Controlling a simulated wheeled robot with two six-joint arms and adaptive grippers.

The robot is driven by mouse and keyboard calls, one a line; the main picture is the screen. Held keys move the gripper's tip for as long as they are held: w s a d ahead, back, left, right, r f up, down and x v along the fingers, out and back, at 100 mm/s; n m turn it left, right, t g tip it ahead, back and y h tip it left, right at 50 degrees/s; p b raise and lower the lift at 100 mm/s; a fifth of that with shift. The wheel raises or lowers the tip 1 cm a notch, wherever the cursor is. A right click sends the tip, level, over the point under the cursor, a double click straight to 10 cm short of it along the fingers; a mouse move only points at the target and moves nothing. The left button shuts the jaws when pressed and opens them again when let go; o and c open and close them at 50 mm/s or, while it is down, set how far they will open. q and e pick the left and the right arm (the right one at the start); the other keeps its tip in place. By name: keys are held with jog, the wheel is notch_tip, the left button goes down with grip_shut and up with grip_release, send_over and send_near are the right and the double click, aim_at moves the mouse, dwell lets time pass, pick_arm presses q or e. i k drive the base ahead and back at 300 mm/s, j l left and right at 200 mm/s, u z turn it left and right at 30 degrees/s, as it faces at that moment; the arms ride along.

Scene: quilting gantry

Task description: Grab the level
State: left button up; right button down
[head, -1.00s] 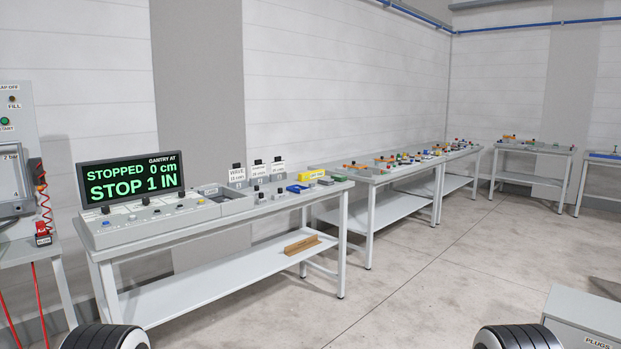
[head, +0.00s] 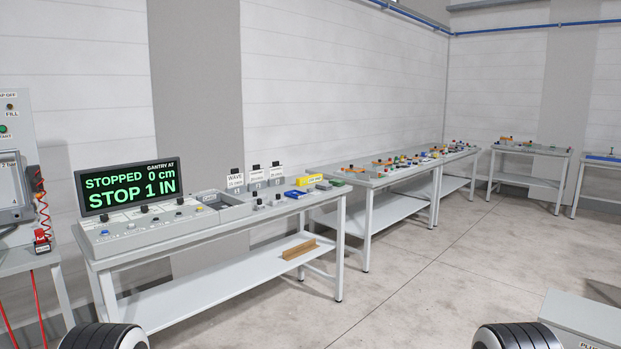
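No object is clearly readable as a level from here. A small yellow block with dark lettering (head: 309,180) lies near the right end of the near bench (head: 230,219) and may be it, but the lettering is too small to read. A flat blue item (head: 296,194) lies just in front of it. A brown angled bar (head: 299,249) rests on the bench's lower shelf. Neither of my grippers is in view; only dark rounded parts of my own body show at the bottom edge.
A display (head: 130,188) reads "STOPPED 0 cm, STOP 1 IN". Further benches (head: 368,180) with small parts line the wall. A grey cabinet (head: 580,315) stands at lower right. A panel with red hoses (head: 12,165) is at left. The middle floor is clear.

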aim_at(316, 177)
jog(key=i+z, duration=0.25)
jog(key=i, duration=1.35)
